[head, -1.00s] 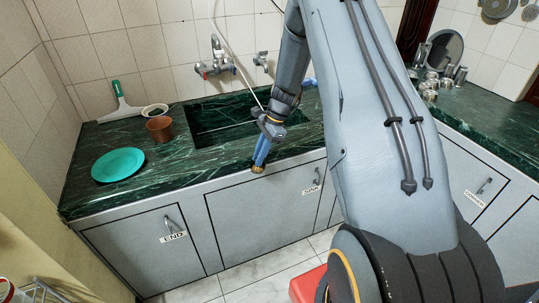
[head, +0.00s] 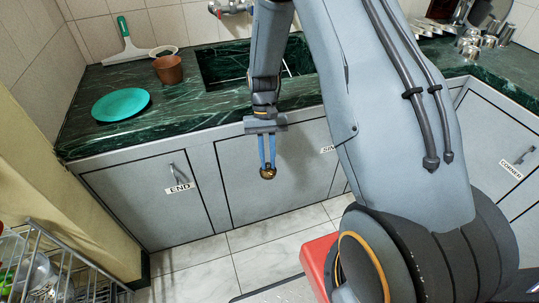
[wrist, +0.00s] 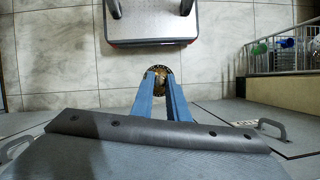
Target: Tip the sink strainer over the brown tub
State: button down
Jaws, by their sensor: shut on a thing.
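My gripper (head: 267,168) points down in front of the cabinet doors, below the counter edge. Its blue fingers are shut on the small round brass-coloured sink strainer (head: 268,173). The strainer also shows between the fingertips in the wrist view (wrist: 160,77), with the floor far beneath it. Whether anything is in the strainer is too small to tell. The brown tub (head: 168,69) stands upright on the green marble counter, left of the sink and up and to the left of my gripper.
A teal plate (head: 121,105) lies on the counter left of the tub. A small bowl (head: 163,51) and a green-handled squeegee (head: 126,40) are behind the tub. The sink (head: 220,65) is to its right. A wire rack (head: 50,262) stands at lower left. Floor before the cabinets is clear.

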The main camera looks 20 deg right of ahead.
aim_at(168, 69)
jog(key=u, duration=0.75)
jog(key=k, duration=1)
jog(key=u, duration=1.1)
jog(key=k, duration=0.35)
jog(key=u, duration=0.2)
jog(key=i, duration=1.5)
jog(key=z, duration=1.45)
jog(key=i, duration=0.55)
jog(key=z, duration=0.6)
